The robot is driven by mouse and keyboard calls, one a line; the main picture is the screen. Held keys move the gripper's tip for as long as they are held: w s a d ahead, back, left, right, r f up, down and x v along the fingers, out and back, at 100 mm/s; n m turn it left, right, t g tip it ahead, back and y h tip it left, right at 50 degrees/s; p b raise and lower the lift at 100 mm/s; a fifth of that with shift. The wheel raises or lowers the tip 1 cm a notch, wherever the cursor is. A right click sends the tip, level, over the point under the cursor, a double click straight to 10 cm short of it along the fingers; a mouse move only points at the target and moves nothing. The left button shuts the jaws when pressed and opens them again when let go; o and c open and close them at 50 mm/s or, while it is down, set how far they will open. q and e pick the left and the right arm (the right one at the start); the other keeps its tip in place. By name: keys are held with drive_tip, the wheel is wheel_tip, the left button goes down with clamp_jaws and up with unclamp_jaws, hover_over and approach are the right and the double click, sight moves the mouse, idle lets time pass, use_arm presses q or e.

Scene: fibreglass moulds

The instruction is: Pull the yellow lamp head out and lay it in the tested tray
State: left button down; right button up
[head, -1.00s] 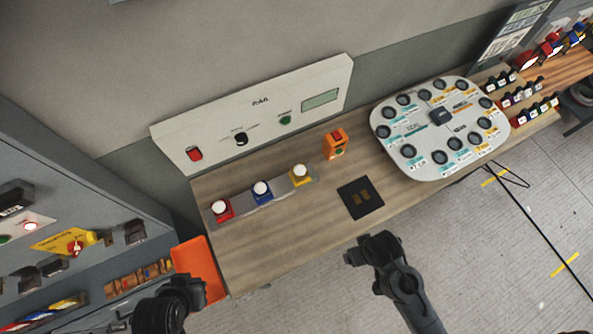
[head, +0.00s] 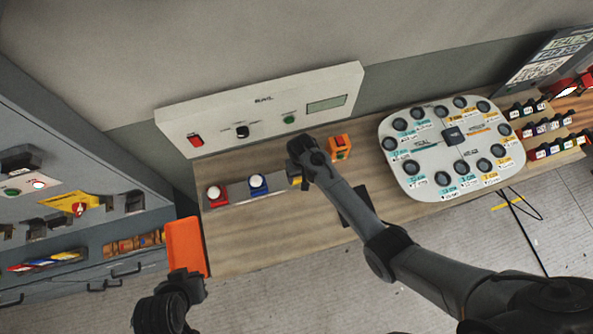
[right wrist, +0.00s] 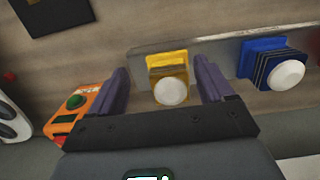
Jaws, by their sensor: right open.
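The yellow lamp head (right wrist: 168,70), with a white dome, sits in the grey strip on the bench. My right gripper (right wrist: 163,78) is open, with one finger on either side of it and gaps visible. In the head view my right gripper (head: 298,165) hides most of the yellow lamp head (head: 296,183). A red lamp head (head: 217,195) and a blue lamp head (head: 259,185) stand in the same strip. My left gripper (head: 188,280) is by the orange tray (head: 186,247); its jaws are unclear. No tray label is readable as tested.
An orange box with a green button (head: 341,146) is right of my right gripper. A black pad (head: 353,205) lies partly behind my right arm. A round-cornered board with several holes (head: 450,150) is further right.

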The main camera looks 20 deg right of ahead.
drive_tip(key=shift+t, duration=0.4)
drive_tip(key=w+r, duration=0.3)
drive_tip(key=w, duration=0.1)
drive_tip(key=shift+a+r, duration=0.2)
drive_tip(key=shift+r, duration=0.15)
drive_tip(key=shift+f, duration=0.15)
drive_tip(key=shift+f, duration=0.1)
drive_tip(key=shift+f+b, duration=0.8)
drive_tip(key=shift+f, duration=0.15)
wheel_tip(320, 180, down, 3)
drive_tip(key=b, duration=0.3)
drive_tip(key=shift+f+b, duration=1.05)
drive_tip(key=shift+f, duration=0.8)
drive_tip(key=shift+p, duration=0.3)
